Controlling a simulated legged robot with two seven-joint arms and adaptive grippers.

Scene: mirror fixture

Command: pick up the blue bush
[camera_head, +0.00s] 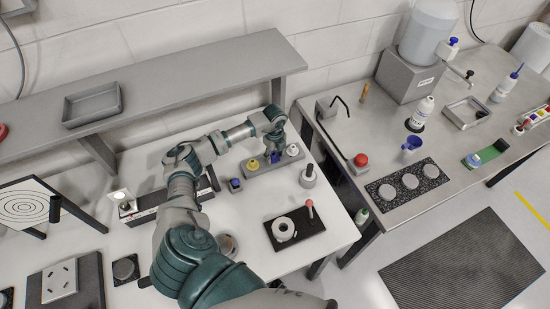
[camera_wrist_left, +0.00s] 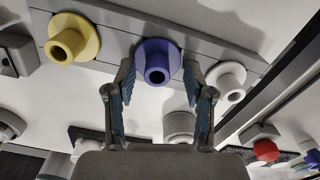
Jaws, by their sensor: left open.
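The blue bush (camera_wrist_left: 157,62) is a flanged ring standing on a grey rack between a yellow bush (camera_wrist_left: 73,40) on its left and a white bush (camera_wrist_left: 228,82) on its right in the left wrist view. My left gripper (camera_wrist_left: 160,85) is open, with one finger on each side of the blue bush, and no grip on it shows. In the head view my left gripper (camera_head: 275,151) is over the rack (camera_head: 262,168) and partly hides the blue bush (camera_head: 276,158). The yellow bush (camera_head: 253,165) and white bush (camera_head: 292,150) show beside it. My right gripper is not in view.
A grey post piece (camera_head: 308,176) and a black plate (camera_head: 296,232) with a white ring (camera_head: 283,229) stand nearer on the white table. A small block with a blue top (camera_head: 235,185) is left of the rack. A shelf (camera_head: 150,72) runs behind.

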